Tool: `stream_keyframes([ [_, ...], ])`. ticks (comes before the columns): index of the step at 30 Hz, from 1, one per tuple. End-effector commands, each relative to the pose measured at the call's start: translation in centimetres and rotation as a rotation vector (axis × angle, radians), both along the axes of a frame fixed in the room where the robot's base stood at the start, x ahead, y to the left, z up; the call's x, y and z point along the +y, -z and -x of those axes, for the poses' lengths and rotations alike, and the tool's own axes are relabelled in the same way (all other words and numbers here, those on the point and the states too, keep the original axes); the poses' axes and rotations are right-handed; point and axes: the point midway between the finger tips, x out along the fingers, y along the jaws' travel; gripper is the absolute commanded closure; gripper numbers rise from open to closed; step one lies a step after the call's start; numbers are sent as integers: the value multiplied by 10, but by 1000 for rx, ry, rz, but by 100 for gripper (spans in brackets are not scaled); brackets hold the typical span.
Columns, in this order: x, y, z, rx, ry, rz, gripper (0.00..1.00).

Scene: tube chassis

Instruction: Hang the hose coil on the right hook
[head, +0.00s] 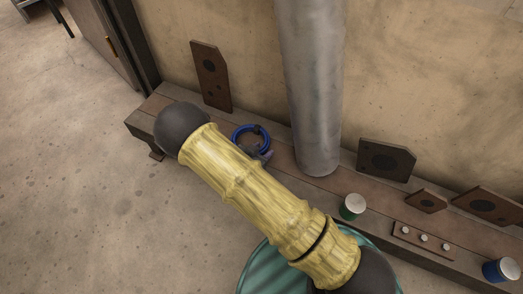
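The hose coil (261,129) is a small blue ring, seen over the low bench between my yellow arm and the grey pipe. Its lower part is partly covered by a dark grey piece at my gripper (262,155). Most of my gripper is hidden behind my arm. I cannot see its fingertips well enough to tell whether they are shut on the coil, or whether the coil rests on the bench. No hook can be clearly made out, so I cannot tell which is the right hook.
A thick grey pipe (315,90) rises right of the coil. Brown plates (210,75) lean along the wall. A green can (352,206), a plate with several bolts (422,242) and a blue can (502,270) are on the bench (150,116).

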Motion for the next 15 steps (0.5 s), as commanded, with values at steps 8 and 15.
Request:
stream_keyframes([
  [8,1,-1,0,-3,0,-1,52],
  [15,1,4,0,-4,0,0,52],
])
